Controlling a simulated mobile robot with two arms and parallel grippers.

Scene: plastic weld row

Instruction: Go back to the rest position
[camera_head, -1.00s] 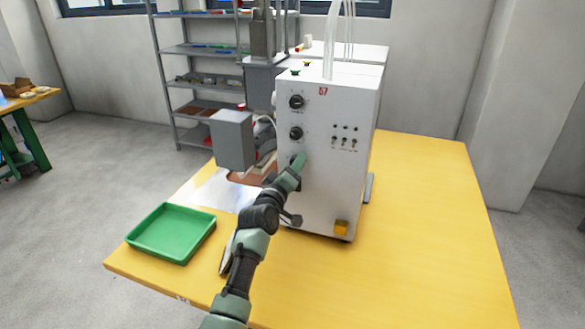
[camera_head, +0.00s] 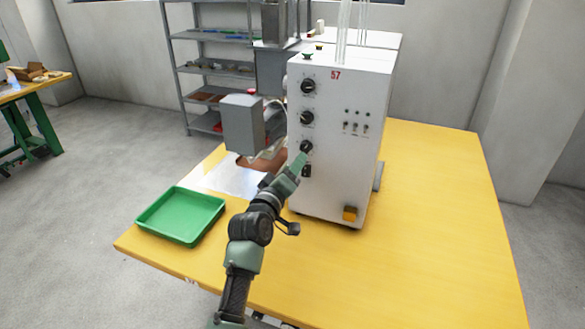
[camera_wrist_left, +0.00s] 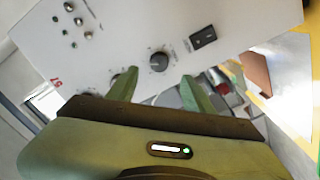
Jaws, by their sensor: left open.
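My left gripper (camera_head: 300,161) is in front of the control face of a white machine (camera_head: 340,130) marked 57. It is just below and left of the lowest of three black knobs (camera_head: 306,146). In the left wrist view my left gripper (camera_wrist_left: 160,92) shows two green fingers spread apart with nothing held between them. The lowest knob (camera_wrist_left: 160,62) appears beyond the gap between the fingers. A black switch (camera_wrist_left: 203,37) sits beside that knob. The right gripper is not in view.
A green tray (camera_head: 180,232) lies on the yellow table (camera_head: 430,240) to the left of my arm. A grey box-shaped part (camera_head: 243,125) juts out left of the machine. The table's right side is clear. Grey shelves (camera_head: 205,67) stand behind.

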